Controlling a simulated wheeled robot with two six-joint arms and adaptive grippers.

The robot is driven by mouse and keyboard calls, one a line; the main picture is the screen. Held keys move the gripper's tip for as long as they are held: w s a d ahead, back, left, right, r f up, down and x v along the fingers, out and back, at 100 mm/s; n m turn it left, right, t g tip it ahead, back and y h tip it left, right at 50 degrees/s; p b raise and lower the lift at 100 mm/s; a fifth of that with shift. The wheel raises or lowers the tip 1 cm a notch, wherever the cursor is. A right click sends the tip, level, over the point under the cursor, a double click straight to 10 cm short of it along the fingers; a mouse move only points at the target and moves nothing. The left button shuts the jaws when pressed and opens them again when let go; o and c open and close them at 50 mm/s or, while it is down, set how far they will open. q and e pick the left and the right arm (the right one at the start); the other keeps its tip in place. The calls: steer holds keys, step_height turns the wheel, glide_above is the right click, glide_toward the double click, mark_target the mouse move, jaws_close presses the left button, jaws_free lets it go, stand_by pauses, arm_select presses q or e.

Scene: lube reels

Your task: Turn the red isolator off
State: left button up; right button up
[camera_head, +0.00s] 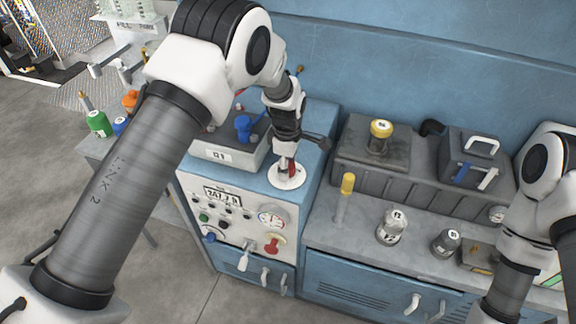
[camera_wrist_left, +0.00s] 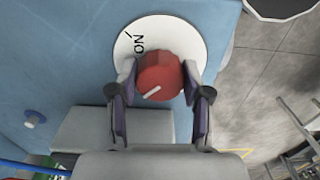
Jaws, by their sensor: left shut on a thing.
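The red isolator is a round red knob (camera_wrist_left: 160,72) on a white disc (camera_wrist_left: 185,30) on the blue cabinet top. A white line on the knob's face points to the lower left in the left wrist view, away from the black tick by the disc's "ON" mark at upper left. In the head view the white disc (camera_head: 287,181) shows beneath my left gripper (camera_head: 288,163), with a bit of red between the fingers. My left gripper (camera_wrist_left: 159,80) is shut on the knob, one finger on each side. My right arm is at the right; its gripper is out of view.
The blue cabinet's front panel (camera_head: 232,225) carries a display, gauge and several knobs. A grey box (camera_head: 222,150) with a blue valve stands left of the disc. A yellow-topped post (camera_head: 345,190) and jars stand on the bench at right. A dark handle (camera_head: 316,142) sticks out near my gripper.

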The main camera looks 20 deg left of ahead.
arm_select(q)
steer(key=shift+s+f, duration=0.15)
steer(key=o, duration=0.9)
steer(key=shift+o, duration=1.2)
steer(key=shift+a, duration=0.15)
step_height(320, 180, up, 12)
